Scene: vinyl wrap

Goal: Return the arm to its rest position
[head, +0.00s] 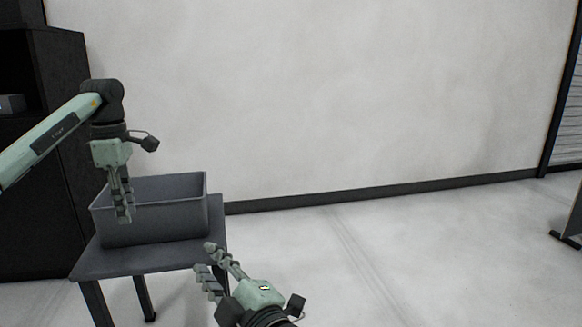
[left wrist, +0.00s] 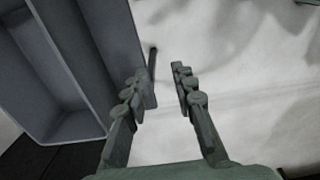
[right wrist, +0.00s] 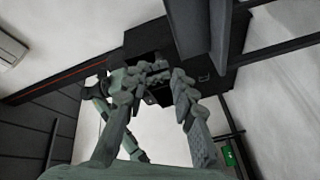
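My left gripper (head: 124,212) points down in front of the grey bin in the head view. In the left wrist view its fingers (left wrist: 158,74) are apart, with nothing between them. The grey open bin (head: 155,222) stands on a small dark table; its compartment walls (left wrist: 75,50) fill the left of the left wrist view. My right gripper (head: 205,257) is low in the head view, to the right of the table, pointing up and left. Its fingers (right wrist: 168,72) are apart and empty, with a narrow gap at the tips in the right wrist view.
The small dark table (head: 150,262) carries the bin. A black cabinet (head: 60,170) stands at the left. A pale wall with a dark skirting (head: 370,196) runs behind. The pale floor (head: 420,265) right of the table is mostly clear, up to a dark-footed panel (head: 570,238).

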